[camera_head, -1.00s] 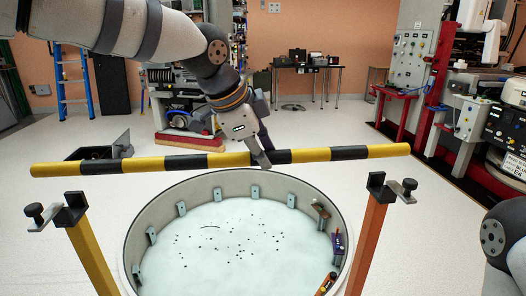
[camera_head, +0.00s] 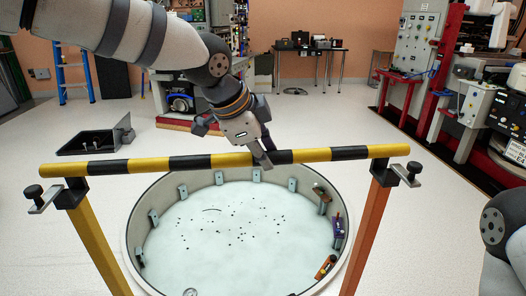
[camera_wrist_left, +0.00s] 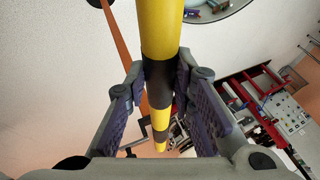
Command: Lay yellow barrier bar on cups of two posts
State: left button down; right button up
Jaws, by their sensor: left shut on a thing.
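The yellow and black barrier bar (camera_head: 204,163) lies nearly level across the head view. My left gripper (camera_head: 264,157) is shut on it near its middle; the left wrist view shows the fingers (camera_wrist_left: 155,95) on both sides of the bar (camera_wrist_left: 160,35). The yellow post (camera_head: 98,242) stands at left with a dark cup (camera_head: 71,194). The orange post (camera_head: 367,235) stands at right with a dark cup (camera_head: 381,175). The bar overlaps the tops of both cups in the picture; whether it rests in them I cannot tell. My right gripper is out of view.
A round pit (camera_head: 126,229) with a pale floor and small brackets lies behind and between the posts. Side knobs (camera_head: 33,191) and (camera_head: 414,168) stick out from the cups. An open floor hatch (camera_head: 124,130) is at left, red-framed machinery (camera_head: 435,105) at right.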

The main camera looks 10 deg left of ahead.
pick_arm(q)
jog(key=shift+f, duration=1.9)
jog(key=shift+f, duration=0.3)
jog(key=c, duration=1.3)
grip_release()
jog(key=shift+f, duration=0.1)
jog(key=v, duration=1.2)
